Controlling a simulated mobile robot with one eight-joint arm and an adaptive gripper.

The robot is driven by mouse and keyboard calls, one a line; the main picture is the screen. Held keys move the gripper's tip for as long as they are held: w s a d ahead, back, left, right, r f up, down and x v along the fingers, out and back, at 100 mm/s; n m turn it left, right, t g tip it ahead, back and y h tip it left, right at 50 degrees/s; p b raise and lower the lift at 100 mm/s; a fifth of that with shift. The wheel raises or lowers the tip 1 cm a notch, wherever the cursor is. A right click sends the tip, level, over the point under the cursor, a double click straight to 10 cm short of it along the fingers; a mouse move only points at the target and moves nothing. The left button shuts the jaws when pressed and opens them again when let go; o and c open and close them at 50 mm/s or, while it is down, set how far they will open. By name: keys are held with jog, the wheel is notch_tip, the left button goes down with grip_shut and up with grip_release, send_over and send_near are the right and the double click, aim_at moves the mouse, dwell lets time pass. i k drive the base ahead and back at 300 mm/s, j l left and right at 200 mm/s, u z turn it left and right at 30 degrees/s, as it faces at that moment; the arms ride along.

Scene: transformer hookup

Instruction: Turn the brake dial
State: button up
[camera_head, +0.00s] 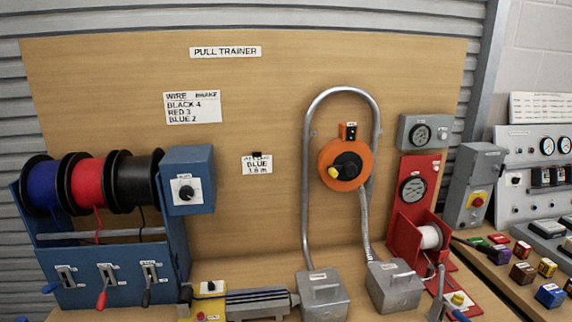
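A black knob on a white dial plate (185,191) sits on the front of a blue box (190,160), to the right of the wire spools. I take this as the brake dial; its pointer setting is too small to read. A white sign (192,107) on the board reads "WIRE", a second word that looks like "BRAKE", then "BLACK 4, RED 3, BLUE 2". A smaller sign (257,164) reads "BLUE" and a length that looks like 1.8 m. My gripper is not in view.
Blue, red and black spools (88,184) hang on a blue stand with several levers (106,285). An orange reel unit (345,163) and a bent metal conduit (308,180) are mid-right. A red winch unit (418,210) stands further right. The board before the dial looks clear.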

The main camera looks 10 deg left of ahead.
aim_at(186, 192)
jog(key=u, duration=1.3)
